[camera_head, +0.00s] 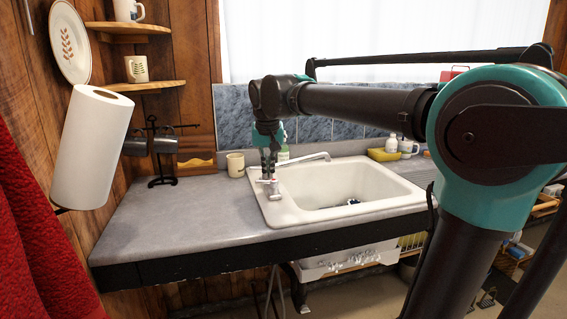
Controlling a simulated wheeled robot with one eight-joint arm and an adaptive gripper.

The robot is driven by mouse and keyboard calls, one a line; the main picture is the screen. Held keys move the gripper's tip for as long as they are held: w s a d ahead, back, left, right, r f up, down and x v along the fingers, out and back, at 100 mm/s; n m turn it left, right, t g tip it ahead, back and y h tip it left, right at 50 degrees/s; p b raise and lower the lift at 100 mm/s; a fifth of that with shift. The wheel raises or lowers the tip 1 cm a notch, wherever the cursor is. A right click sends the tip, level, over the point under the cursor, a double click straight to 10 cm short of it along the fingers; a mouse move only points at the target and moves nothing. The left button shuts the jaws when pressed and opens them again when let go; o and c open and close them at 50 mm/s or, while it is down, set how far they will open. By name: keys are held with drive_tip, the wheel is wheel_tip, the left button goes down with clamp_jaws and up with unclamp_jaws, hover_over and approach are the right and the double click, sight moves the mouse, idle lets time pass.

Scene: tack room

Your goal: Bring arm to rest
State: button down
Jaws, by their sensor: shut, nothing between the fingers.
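My arm reaches from the right across the upper middle of the head view, with its teal joint in the right foreground. My gripper (270,184) hangs down at the left rim of the white sink (285,211), near the tap. Its fingers are together with nothing between them. Whether the fingertips touch the rim cannot be told. The arm hides part of the wall and counter behind it.
The grey counter (170,222) left of the sink is mostly clear. A cream mug (235,165), a mug stand (160,183) and a paper towel roll (92,148) are at left. Bottles (391,145) and a yellow sponge-like item (383,155) stand behind the sink.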

drive_tip(key=d+f, duration=0.2)
drive_tip(key=s+d+f, duration=0.1)
drive_tip(key=d+f, duration=0.1)
drive_tip(key=f, duration=0.1)
drive_tip(key=d+f, duration=0.2)
drive_tip(key=d, duration=0.1)
drive_tip(key=shift+s+f, duration=0.15)
drive_tip(key=shift+f, duration=0.15)
drive_tip(key=s+d+f, duration=0.1)
drive_tip(key=d+f, duration=0.1)
drive_tip(key=s+d+f, duration=0.1)
drive_tip(key=d+f, duration=0.1)
drive_tip(key=f, duration=0.1)
drive_tip(key=s+d+f, duration=0.1)
drive_tip(key=d+f, duration=0.1)
drive_tip(key=shift+s+d+f, duration=0.15)
drive_tip(key=shift+s+f, duration=0.05)
drive_tip(key=shift+s, duration=0.1)
drive_tip(key=s+d+f, duration=0.5)
drive_tip(key=s+f, duration=0.2)
drive_tip(key=f, duration=0.1)
drive_tip(key=s+d+f, duration=0.5)
drive_tip(key=s+f, duration=0.3)
drive_tip(key=shift+m+t, duration=0.3)
drive_tip(key=shift+m, duration=0.1)
drive_tip(key=c, duration=2.3)
unclamp_jaws()
drive_tip(key=shift+s+d, duration=0.1)
